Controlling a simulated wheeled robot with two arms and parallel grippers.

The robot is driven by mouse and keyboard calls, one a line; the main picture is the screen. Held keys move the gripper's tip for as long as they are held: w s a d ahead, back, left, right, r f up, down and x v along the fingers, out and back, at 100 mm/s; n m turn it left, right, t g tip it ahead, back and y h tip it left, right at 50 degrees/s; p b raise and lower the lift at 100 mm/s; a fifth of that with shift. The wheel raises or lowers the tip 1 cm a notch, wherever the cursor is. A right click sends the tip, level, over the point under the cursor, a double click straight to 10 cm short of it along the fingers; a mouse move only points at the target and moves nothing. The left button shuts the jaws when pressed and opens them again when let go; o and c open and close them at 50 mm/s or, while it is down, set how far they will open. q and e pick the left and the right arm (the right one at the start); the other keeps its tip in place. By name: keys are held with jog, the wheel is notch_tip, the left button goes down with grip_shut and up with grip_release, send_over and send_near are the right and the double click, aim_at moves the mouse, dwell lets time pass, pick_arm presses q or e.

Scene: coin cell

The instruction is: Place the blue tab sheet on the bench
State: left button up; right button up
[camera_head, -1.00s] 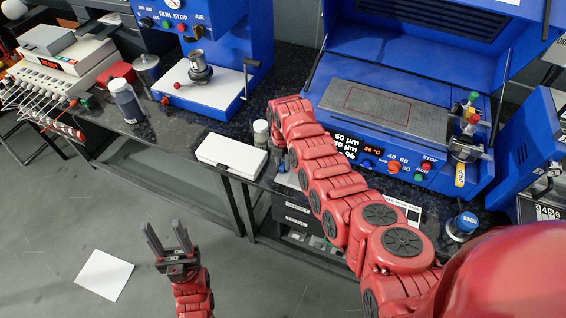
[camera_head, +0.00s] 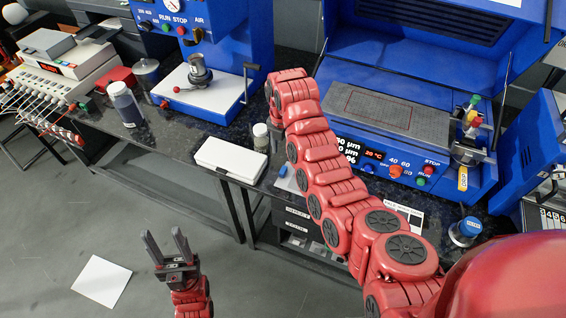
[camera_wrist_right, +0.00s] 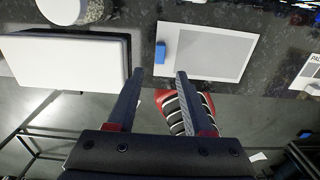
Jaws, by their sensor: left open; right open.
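The blue tab sheet is a pale grey sheet with a white border (camera_wrist_right: 210,55) and a blue tab (camera_wrist_right: 160,52) at its left edge. It lies flat on the dark bench near the front edge. In the head view my right arm covers most of it; the sheet's corner (camera_head: 287,182) and tab show. My right gripper (camera_wrist_right: 160,74) is open and empty, its fingertips by the sheet's near-left corner in the wrist view; in the head view it is hidden. My left gripper (camera_head: 165,236) is open and empty over the floor, away from the bench.
A white box (camera_head: 231,158) and a small jar (camera_head: 261,137) stand left of the sheet. A blue coating machine (camera_head: 400,120) stands behind my right arm. A blue-capped container (camera_head: 465,231) is at the right. A blue press (camera_head: 210,60) and a dark bottle (camera_head: 125,104) are further left.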

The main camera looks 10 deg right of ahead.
notch_tip(320, 180, up, 3)
jog(key=shift+p, duration=0.8)
jog(key=shift+s+f, duration=0.1)
